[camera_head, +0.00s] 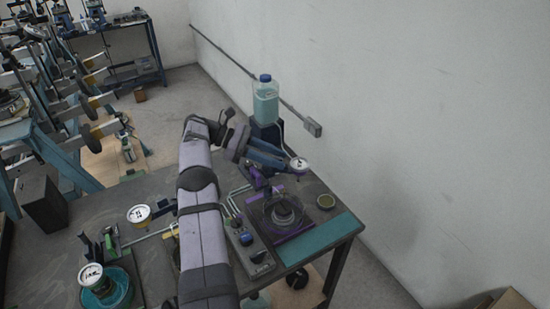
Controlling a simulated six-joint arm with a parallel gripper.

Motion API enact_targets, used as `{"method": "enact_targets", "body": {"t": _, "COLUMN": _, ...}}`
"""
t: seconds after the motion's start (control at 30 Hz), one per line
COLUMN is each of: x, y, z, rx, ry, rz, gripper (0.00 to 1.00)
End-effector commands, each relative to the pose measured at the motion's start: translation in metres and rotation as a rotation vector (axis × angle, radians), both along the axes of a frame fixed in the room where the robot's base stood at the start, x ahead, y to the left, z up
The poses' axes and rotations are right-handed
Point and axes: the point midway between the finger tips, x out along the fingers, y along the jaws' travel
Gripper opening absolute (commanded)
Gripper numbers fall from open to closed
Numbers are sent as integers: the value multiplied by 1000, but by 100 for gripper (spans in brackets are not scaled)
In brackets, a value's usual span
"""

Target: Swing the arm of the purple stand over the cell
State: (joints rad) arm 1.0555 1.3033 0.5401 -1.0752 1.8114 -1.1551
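The purple stand (292,234) is at the right end of the bench, with a purple base and an upper part mostly behind my gripper. A white-faced dial (299,164) shows at my gripper's far end, apparently on the stand's arm. A round, clear-walled vessel with a dark centre, apparently the cell (283,212), sits on the base, below and slightly left of the dial. My gripper (285,163) reaches right from my arm, its blue-grey fingers beside the dial. Whether they grip the stand's arm cannot be told.
A bottle of teal liquid (265,98) stands behind my gripper. A control box with knobs (250,246) lies left of the vessel. Other dial stands (139,214) (91,275) stand at left. The wall (430,120) is beyond the bench.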

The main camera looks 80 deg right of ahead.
Motion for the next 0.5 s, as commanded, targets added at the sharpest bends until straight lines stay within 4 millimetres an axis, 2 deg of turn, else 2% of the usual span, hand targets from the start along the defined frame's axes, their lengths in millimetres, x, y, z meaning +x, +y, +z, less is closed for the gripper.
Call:
{"method": "enact_targets", "body": {"t": 0.3, "x": 0, "y": 0, "z": 0, "rx": 1, "ry": -2, "rz": 0, "gripper": 30}}
{"method": "enact_targets", "body": {"t": 0.5, "x": 0, "y": 0, "z": 16, "rx": -1, "ry": -3, "rz": 0, "gripper": 30}}
